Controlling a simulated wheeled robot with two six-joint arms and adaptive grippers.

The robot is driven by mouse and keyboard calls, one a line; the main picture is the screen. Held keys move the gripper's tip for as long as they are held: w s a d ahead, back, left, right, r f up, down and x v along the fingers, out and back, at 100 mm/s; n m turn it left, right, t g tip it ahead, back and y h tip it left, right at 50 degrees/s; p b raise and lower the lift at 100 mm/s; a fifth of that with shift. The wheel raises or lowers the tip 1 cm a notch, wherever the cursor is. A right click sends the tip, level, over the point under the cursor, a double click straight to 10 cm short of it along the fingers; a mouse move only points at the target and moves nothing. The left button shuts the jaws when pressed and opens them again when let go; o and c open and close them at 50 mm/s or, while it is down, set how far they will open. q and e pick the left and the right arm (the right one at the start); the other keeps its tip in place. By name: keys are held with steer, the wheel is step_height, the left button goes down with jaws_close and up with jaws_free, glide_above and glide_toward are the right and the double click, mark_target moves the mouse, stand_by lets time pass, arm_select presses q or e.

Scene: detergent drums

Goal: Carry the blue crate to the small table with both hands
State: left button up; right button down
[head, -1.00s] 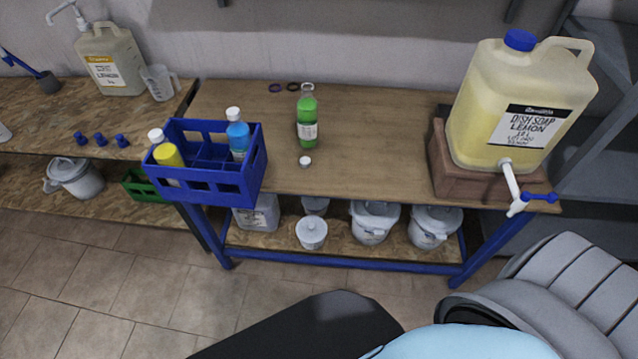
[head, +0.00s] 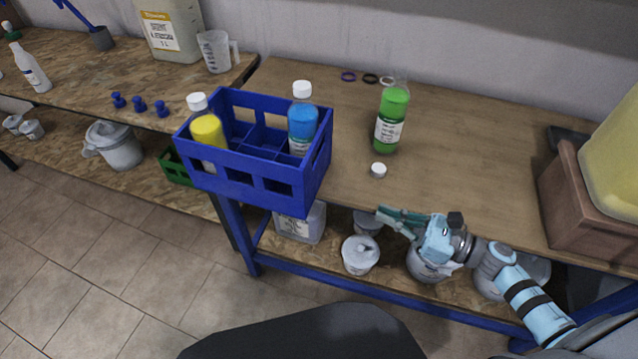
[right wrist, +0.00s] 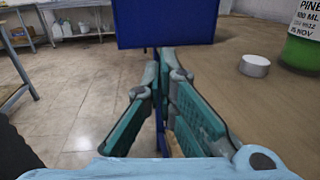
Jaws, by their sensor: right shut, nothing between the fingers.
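The blue crate (head: 254,184) stands at the left front corner of the blue-legged workbench (head: 455,150), with its near side over the front edge. It holds a yellow bottle (head: 209,130) on the left and a blue bottle (head: 302,122) on the right, both white-capped. My right gripper (head: 384,214) is shut and empty in front of the bench's front edge, right of the crate and apart from it. In the right wrist view, its fingers (right wrist: 163,62) point toward the crate's blue side (right wrist: 165,22). My left gripper is out of view. I cannot tell which surface is the small table.
A green bottle (head: 391,118) and a loose white cap (head: 378,170) stand right of the crate. Another wooden bench (head: 90,70) is at the left.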

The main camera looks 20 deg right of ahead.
steer(key=s+a+r, duration=0.1)
steer(key=p, duration=0.1)
glide_toward(316, 188)
steer(key=x, duration=0.6)
steer(key=shift+s+a+r, duration=0.1)
steer(key=shift+s+r, duration=0.1)
steer(key=shift+w+a, duration=0.15)
steer(key=shift+a, duration=0.1)
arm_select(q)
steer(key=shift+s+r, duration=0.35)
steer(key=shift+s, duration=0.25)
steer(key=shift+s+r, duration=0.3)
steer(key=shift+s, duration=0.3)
arm_select(e)
steer(key=shift+w+a+f, duration=0.1)
steer(key=shift+w+f, duration=0.05)
steer(key=shift+w, duration=0.05)
